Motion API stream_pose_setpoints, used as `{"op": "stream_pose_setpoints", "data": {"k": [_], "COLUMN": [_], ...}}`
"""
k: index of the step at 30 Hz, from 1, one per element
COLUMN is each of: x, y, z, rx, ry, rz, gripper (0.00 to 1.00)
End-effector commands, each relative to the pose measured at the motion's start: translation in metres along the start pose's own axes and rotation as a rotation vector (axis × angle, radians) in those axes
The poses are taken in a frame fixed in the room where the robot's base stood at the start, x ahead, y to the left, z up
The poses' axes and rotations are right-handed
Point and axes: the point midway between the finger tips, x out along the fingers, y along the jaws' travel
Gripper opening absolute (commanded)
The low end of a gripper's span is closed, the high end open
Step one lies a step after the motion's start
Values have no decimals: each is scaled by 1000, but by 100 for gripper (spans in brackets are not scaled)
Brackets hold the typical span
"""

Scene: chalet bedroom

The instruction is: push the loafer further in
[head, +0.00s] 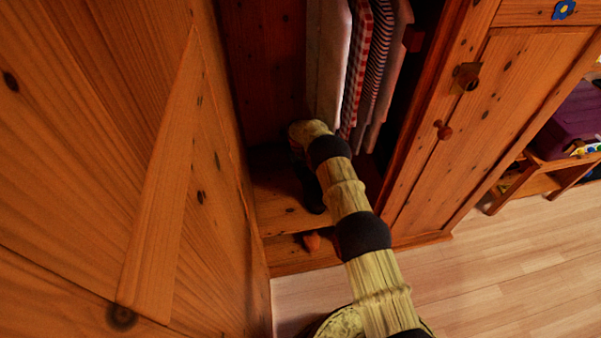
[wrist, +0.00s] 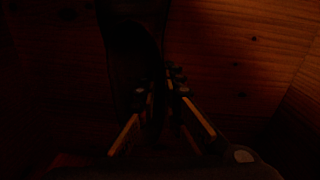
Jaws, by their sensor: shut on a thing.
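The loafer (wrist: 132,42) shows in the wrist view as a dark shape with a rounded opening, at the top left of centre. My gripper (wrist: 162,85) reaches into it from below, with its fingers close together and shut on the near part of the loafer. The picture is very dark, so the exact contact is hard to see. In the head view my arm bends down inside the open wardrobe (head: 284,215), and its links hide most of the gripper and the loafer. A dark shape shows low there, but I cannot tell whether it is gripper or shoe.
Hanging clothes (head: 361,65) fill the wardrobe's upper right, close to my arm. An open wooden door (head: 90,150) stands on the left. A shut door (head: 490,125) is on the right. The wood floor (head: 500,270) at the lower right is clear.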

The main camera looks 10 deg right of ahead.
Motion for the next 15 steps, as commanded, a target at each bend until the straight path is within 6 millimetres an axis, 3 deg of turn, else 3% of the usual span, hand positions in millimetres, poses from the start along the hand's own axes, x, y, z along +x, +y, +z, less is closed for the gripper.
{"op": "stream_pose_setpoints", "data": {"k": [4,5,15], "x": [0,0,0], "y": [0,0,0], "z": [-1,-1,-1], "rx": [0,0,0], "ry": [3,3,2], "rz": [0,0,0], "gripper": [0,9,28]}}
